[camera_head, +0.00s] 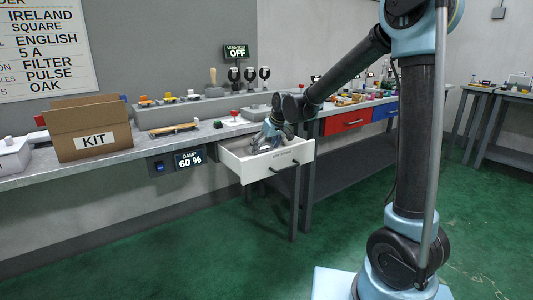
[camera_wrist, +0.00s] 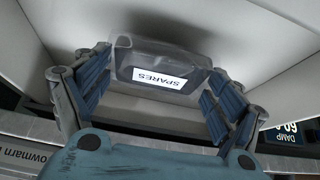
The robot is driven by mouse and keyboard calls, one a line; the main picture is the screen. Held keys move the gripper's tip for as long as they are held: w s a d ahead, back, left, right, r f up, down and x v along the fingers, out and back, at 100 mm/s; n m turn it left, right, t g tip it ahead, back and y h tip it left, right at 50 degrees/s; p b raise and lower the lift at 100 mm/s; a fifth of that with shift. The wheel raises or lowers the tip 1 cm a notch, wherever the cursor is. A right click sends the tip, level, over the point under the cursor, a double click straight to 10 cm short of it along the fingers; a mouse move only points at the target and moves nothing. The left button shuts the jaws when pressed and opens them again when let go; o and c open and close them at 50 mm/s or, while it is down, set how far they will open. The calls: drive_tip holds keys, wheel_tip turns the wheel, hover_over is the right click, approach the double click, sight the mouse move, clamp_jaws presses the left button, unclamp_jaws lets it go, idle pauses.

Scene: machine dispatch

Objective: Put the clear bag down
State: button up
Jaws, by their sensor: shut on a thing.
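My gripper (camera_wrist: 159,62) is shut on the clear bag (camera_wrist: 130,50), a see-through pouch with a dark content and a white SPARES label, upside down in the wrist view. The bag sits between the two blue-grey fingers. In the head view my gripper (camera_head: 272,132) is low in the open white drawer (camera_head: 282,162), beneath the bench top. The bag is hard to make out there behind the gripper and drawer front. Pale drawer walls surround the bag in the wrist view. I cannot tell whether it touches the drawer floor.
The drawer juts out from the bench (camera_head: 120,158), beside a DAMP 60 % display (camera_head: 189,159). A cardboard KIT box (camera_head: 85,130) and a wooden-handled tool (camera_head: 175,128) stand on the bench to the left. Red (camera_head: 348,121) and blue drawers to the right are closed.

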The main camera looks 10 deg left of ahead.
drive_tip(key=shift+f, duration=1.05)
drive_tip(key=o, duration=0.9)
drive_tip(key=v, duration=1.2)
